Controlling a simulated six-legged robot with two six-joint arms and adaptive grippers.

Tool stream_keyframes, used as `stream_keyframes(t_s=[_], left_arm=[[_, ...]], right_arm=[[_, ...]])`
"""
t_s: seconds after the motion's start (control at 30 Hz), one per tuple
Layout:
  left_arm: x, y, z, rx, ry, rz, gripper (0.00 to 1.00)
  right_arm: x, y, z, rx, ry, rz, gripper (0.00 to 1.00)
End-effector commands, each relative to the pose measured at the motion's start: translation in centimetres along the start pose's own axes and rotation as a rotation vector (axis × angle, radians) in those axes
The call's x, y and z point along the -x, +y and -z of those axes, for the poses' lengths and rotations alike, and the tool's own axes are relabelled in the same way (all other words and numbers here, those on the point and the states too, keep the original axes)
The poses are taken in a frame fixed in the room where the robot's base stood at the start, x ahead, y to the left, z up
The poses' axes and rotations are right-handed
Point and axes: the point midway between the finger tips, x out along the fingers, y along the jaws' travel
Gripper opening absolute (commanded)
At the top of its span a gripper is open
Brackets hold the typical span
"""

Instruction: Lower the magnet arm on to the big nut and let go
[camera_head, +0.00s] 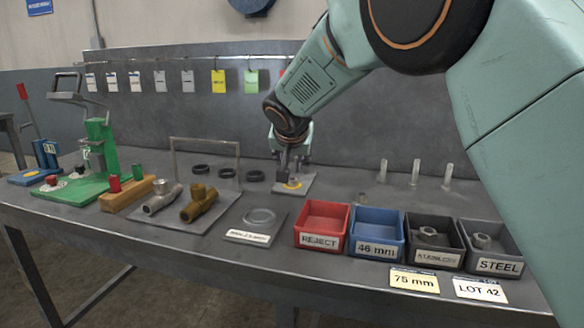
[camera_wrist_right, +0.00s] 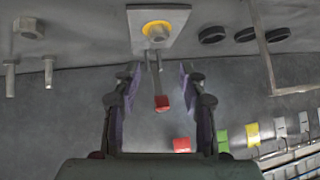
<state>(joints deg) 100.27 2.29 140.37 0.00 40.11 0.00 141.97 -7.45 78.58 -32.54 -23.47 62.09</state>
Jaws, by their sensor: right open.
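The big nut (camera_wrist_right: 157,30) sits on a yellow ring on a pale plate, at the top of the right wrist view. The plate (camera_head: 306,182) stands at the back of the bench in the head view. The magnet arm (camera_wrist_right: 158,80) is a thin grey bar with a red end, running from beside the nut to between my right gripper's fingers. I cannot tell whether it touches the nut. My right gripper (camera_wrist_right: 157,78) is open, one finger on each side of the bar with gaps; in the head view the gripper (camera_head: 294,150) is partly hidden. My left gripper is out of view.
Black rings (camera_head: 228,173) lie left of the plate, by a wire frame (camera_head: 238,155). Upright pegs (camera_head: 415,172) stand to the right. Red (camera_head: 322,222), blue (camera_head: 376,232) and dark bins line the front. A green press (camera_head: 100,150) stands at the left.

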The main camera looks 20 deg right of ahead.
Motion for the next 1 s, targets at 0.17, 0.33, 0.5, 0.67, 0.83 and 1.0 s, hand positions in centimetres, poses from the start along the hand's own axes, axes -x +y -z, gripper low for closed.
stream_keyframes(t_s=[0.17, 0.33, 0.5, 0.67, 0.83, 1.0], left_arm=[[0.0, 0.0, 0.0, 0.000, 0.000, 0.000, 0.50], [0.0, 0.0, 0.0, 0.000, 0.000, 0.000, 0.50], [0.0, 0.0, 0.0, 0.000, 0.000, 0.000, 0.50], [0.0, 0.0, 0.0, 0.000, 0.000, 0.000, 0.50], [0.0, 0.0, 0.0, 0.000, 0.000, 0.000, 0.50], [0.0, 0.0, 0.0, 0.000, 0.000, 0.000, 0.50]], right_arm=[[3.0, 0.0, 0.0, 0.001, 0.000, -0.001, 0.43], [4.4, 0.0, -0.1, 0.001, -0.003, -0.002, 0.43], [4.7, 0.0, -0.1, 0.001, -0.003, -0.002, 0.43], [4.7, 0.0, -0.1, 0.001, -0.003, -0.002, 0.43], [4.7, 0.0, -0.1, 0.001, -0.003, -0.002, 0.43], [4.7, 0.1, -0.2, 0.000, -0.003, -0.002, 0.43]])
